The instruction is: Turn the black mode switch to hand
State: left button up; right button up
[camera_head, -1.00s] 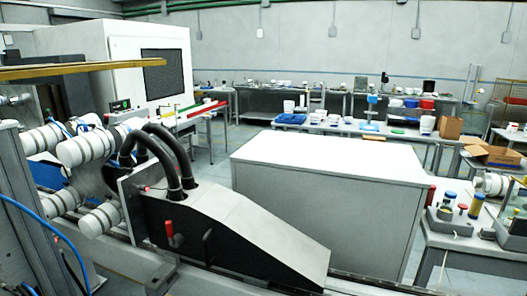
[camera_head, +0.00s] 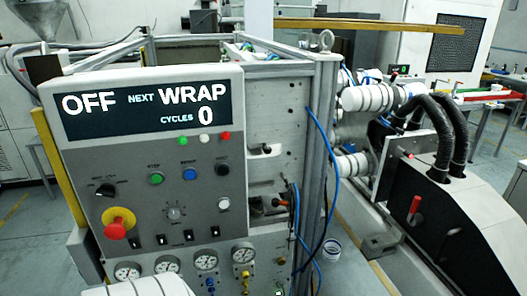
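The black mode switch (camera_head: 105,190) is a round knob at the left of a grey control panel (camera_head: 135,205), above the red emergency button. Small lettering stands above the knob but is too small to read. The panel display (camera_head: 145,108) reads OFF, NEXT WRAP, CYCLES 0. A second black knob (camera_head: 222,169) sits at the panel's right. Neither gripper shows. A white rounded arm link of mine is at the bottom edge, below the panel.
A red mushroom button on a yellow ring (camera_head: 117,223) is just below the mode switch.

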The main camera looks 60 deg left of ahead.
aim_at(107, 190)
jog(key=k+u, duration=0.15)
jog(key=u, duration=3.4)
